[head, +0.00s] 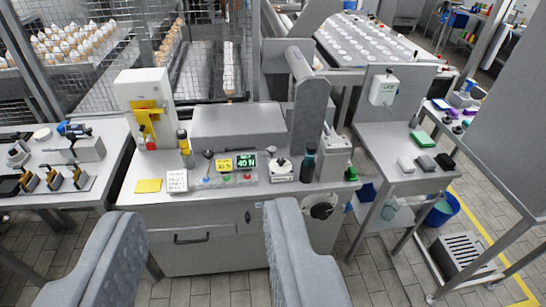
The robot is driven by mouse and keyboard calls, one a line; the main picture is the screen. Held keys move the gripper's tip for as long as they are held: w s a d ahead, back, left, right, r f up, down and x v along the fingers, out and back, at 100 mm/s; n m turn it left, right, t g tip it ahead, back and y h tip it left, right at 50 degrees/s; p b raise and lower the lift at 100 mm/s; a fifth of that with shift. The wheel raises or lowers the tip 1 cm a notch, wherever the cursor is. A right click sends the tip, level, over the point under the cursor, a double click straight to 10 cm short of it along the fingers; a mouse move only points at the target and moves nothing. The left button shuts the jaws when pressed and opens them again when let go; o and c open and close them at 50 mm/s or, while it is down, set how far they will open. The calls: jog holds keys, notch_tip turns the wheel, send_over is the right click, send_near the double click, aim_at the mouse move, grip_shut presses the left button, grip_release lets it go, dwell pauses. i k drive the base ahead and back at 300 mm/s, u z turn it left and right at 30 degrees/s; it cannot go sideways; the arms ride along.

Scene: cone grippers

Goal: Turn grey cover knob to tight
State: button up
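My gripper (203,212) is open and empty, with its two grey padded fingers wide apart at the bottom of the view. It is in front of a grey metal workbench and apart from it. I cannot tell for sure which part is the grey cover knob. A small dark knob (248,217) sits on the grey front panel (225,255) of the bench. A round black and white dial (321,208) is at the bench's right front. A white block with a dark round top (283,168) stands on the benchtop. No tight marking is readable.
A green display (246,162), buttons and a dark bottle (308,166) are on top. A grey column (307,112) rises at right. A side table (390,150) and blue bucket (441,210) are further right.

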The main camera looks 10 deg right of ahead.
aim_at(271, 149)
jog(key=z, duration=0.6)
jog(key=i, duration=1.95)
jog(key=u, duration=0.8)
jog(key=i, duration=0.35)
jog(key=u, duration=0.3)
